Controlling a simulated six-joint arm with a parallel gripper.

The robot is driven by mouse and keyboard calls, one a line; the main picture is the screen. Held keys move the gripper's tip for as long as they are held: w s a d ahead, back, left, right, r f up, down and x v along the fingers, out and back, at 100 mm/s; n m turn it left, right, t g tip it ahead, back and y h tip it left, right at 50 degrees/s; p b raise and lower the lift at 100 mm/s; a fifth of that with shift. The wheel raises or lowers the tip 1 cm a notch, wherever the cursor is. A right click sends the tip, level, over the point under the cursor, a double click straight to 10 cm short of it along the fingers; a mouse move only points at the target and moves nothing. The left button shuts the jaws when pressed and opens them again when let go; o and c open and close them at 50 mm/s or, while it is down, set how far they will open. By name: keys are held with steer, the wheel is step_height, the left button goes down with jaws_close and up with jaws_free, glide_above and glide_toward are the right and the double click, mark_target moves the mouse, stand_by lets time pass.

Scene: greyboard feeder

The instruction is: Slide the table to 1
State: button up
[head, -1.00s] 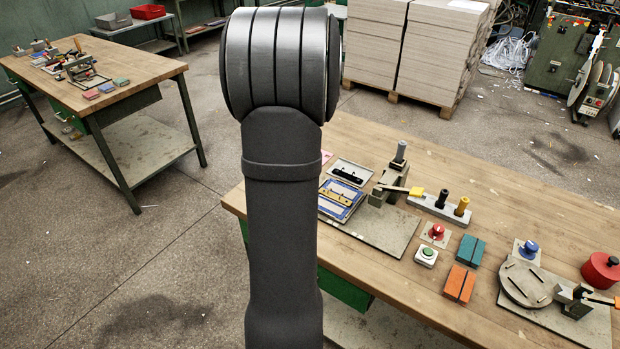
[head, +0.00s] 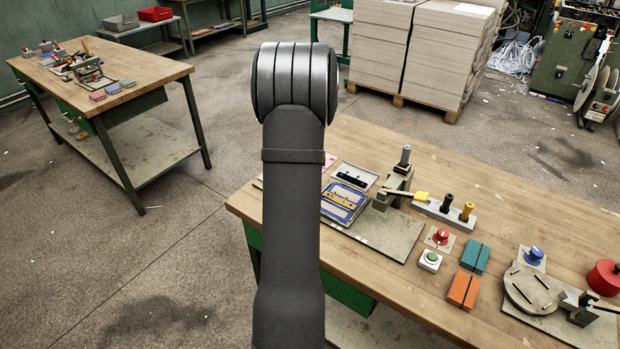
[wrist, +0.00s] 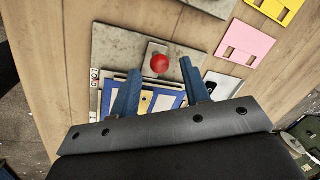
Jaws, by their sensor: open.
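In the wrist view, a grey base plate (wrist: 115,45) lies on the wooden bench. A round red knob (wrist: 160,63) stands at a smaller grey plate (wrist: 176,52) on it. Beside them is a blue-framed fixture (wrist: 139,102) with pale and yellow pieces, also seen in the head view (head: 343,203). A small label (wrist: 95,75) is at the left; its text is unclear. My gripper (wrist: 160,68) is open, its two blue fingers pointing toward the knob, which appears between the tips. I cannot tell the height gap. The head view hides the gripper and knob behind my arm.
Yellow (wrist: 274,8) and pink (wrist: 245,43) cards lie to the right in the wrist view. In the head view, a lever press (head: 397,182), a green button (head: 430,260), a red dial (head: 440,237) and a round turntable (head: 530,290) stand to the right.

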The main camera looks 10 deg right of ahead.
mark_target(335, 192)
steer(key=shift+w+f, duration=0.15)
steer(key=shift+f, duration=0.55)
jaws_close()
steer(key=s+d, duration=0.6)
steer(key=shift+s+d, duration=0.2)
steer(key=shift+d, duration=0.05)
jaws_free()
